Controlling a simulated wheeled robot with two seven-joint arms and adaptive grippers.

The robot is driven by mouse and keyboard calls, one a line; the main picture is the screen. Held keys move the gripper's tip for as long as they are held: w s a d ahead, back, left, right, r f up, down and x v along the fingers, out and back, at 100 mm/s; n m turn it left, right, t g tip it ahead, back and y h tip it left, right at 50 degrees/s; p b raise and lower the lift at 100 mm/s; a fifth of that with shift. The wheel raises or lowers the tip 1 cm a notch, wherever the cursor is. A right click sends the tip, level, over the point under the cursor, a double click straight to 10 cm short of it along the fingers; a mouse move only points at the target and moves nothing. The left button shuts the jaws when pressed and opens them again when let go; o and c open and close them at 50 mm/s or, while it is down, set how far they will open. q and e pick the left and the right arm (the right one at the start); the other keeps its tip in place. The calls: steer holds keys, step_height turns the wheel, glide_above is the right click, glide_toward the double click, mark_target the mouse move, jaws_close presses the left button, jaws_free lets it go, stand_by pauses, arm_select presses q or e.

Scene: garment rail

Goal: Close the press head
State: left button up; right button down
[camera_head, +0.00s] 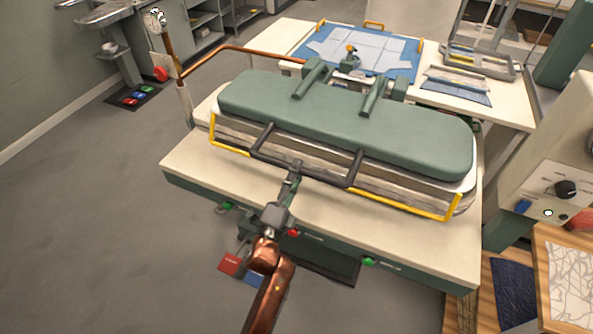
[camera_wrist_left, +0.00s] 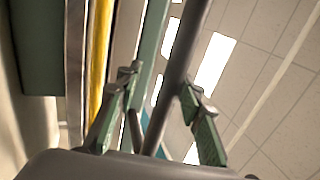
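The press head (camera_head: 340,118) is a long, rounded green block. It lies low and roughly level over the pale padded lower part (camera_head: 225,131) of the press; I cannot tell whether any gap is left between them. A dark U-shaped handle (camera_head: 305,172) sticks out from the head's front. My left gripper (camera_head: 294,168) is at the handle's front bar. In the left wrist view, the dark bar (camera_wrist_left: 183,55) passes between the spread green fingers (camera_wrist_left: 160,92); it is close to the right finger, with space beside the left one. My right gripper is out of view.
A yellow rail (camera_head: 385,205) runs along the press front, above the cream table (camera_head: 205,175). A copper pipe (camera_head: 225,50) and gauge stand at the back left. A blue mat (camera_head: 410,65) lies behind. A control box (camera_head: 545,195) stands right.

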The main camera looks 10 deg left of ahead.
arm_select(q)
steer(key=shift+a, duration=0.1)
stand_by(0.3)
steer(key=s+a+f, duration=0.1)
steer(key=s+a, duration=0.1)
steer(key=s, duration=0.6)
steer(key=s+a, duration=0.2)
steer(key=s, duration=0.6)
steer(key=shift+a+f, duration=0.15)
steer(key=shift+f, duration=0.25)
